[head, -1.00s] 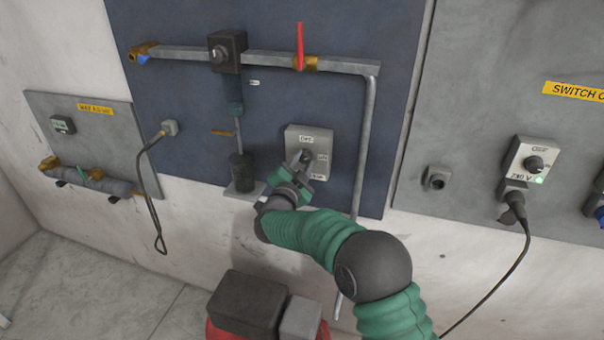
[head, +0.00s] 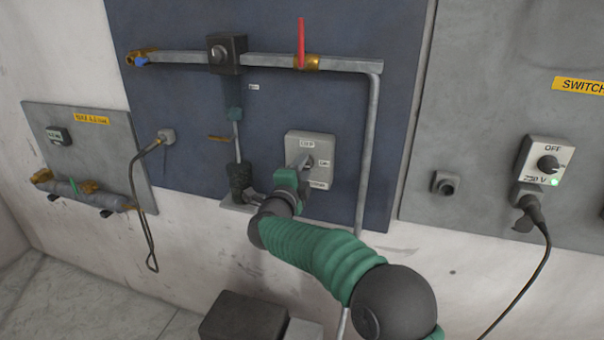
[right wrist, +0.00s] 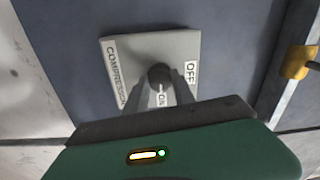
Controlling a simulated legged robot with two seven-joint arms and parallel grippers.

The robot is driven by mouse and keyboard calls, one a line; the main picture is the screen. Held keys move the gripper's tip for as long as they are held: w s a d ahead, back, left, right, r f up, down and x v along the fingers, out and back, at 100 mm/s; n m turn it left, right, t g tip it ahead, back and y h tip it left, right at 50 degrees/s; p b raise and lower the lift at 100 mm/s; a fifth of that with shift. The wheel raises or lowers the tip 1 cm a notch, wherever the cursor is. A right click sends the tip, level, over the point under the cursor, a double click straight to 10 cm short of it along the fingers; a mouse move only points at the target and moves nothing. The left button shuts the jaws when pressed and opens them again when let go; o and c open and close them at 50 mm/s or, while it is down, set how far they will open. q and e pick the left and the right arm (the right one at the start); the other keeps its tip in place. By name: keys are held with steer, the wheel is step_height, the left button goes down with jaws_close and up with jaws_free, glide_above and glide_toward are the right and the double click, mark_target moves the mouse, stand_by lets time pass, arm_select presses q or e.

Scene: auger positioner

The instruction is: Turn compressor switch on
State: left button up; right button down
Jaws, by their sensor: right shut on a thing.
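The compressor switch is a light grey square box (head: 322,145) on the dark blue panel, with white labels on its face. In the right wrist view the box (right wrist: 186,45) shows the labels COMPRESSOR, ON and OFF around a dark round knob (right wrist: 160,74). My right gripper (head: 303,164) is at the front of the box, shut on the knob; its fingers (right wrist: 162,92) lie on either side of the knob in the right wrist view. The fingers hide part of the knob, so its pointing direction is unclear. My left gripper is not in view.
Above the switch runs a grey pipe (head: 345,65) with a red-handled valve (head: 301,45); it bends down to the right of the box. A black cylinder (head: 240,178) stands left of my gripper. A 230 V socket switch (head: 548,160) is on the right panel.

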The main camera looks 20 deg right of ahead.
steer(key=shift+d, duration=0.1)
stand_by(0.3)
steer(key=c, duration=1.1)
jaws_free()
steer(key=shift+o, duration=0.2)
steer(key=v, duration=1.6)
steer(key=shift+s+a+f+b, duration=0.2)
steer(key=shift+s+a+b, duration=0.05)
steer(key=shift+s+b, duration=0.1)
steer(key=shift+w, duration=0.1)
